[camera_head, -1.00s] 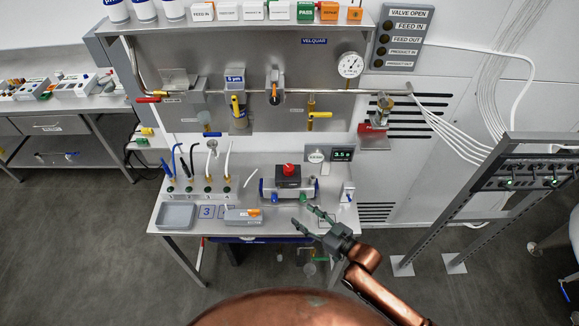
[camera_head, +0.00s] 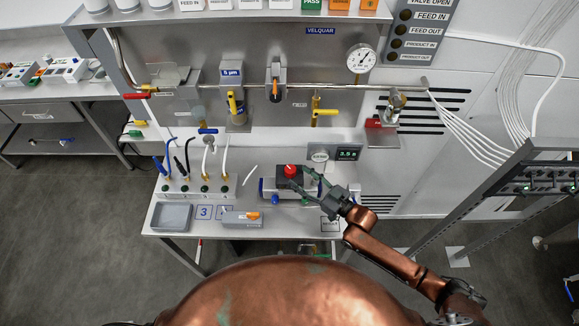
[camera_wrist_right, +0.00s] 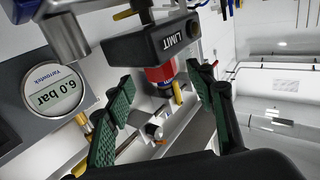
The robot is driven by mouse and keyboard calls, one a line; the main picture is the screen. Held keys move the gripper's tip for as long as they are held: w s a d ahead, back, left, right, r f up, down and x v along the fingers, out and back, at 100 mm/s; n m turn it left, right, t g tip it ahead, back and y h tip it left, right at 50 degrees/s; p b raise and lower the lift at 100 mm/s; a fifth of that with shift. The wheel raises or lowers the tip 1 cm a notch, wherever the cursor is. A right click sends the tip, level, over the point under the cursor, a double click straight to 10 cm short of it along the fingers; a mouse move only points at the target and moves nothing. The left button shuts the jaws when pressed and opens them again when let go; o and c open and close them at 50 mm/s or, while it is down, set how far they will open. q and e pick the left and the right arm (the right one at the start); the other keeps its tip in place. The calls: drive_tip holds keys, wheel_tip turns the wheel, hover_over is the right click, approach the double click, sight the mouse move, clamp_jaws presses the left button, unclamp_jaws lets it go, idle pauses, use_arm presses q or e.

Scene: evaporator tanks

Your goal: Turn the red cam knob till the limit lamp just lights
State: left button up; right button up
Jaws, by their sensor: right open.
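A red knob-like dome (camera_head: 290,170) tops a dark box (camera_head: 283,183) on the bench's silver fixture. In the right wrist view a dark box labelled LIMIT (camera_wrist_right: 150,38) partly covers a red round part (camera_wrist_right: 161,73) with a blue band. I cannot tell whether this red part is the same as the dome, or whether a lamp is lit. My right gripper (camera_head: 300,178) is open beside the dark box, from the right. In the wrist view its green-padded fingers (camera_wrist_right: 165,80) stand apart on either side of the red part; no contact shows. My left gripper is out of view.
A round gauge (camera_wrist_right: 52,92) reads 6.0 bar. A metal rack (camera_head: 500,195) stands at right.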

sight(296, 173)
drive_tip(key=x, duration=0.5)
drive_tip(key=shift+p, duration=0.4)
drive_tip(key=shift+w+a, duration=0.2)
drive_tip(key=shift+a, duration=0.1)
drive_tip(key=c, duration=1.2)
drive_tip(key=n+g+y+b, duration=0.1)
drive_tip(key=g+b, duration=0.1)
drive_tip(key=b, duration=0.4)
drive_tip(key=shift+f+n+y, duration=0.15)
drive_tip(key=shift+n+y, duration=0.15)
drive_tip(key=shift+n, duration=0.1)
drive_tip(key=shift+g+b, duration=0.5)
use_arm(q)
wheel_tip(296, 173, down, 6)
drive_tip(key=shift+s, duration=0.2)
use_arm(e)
drive_tip(key=shift+n, duration=0.3)
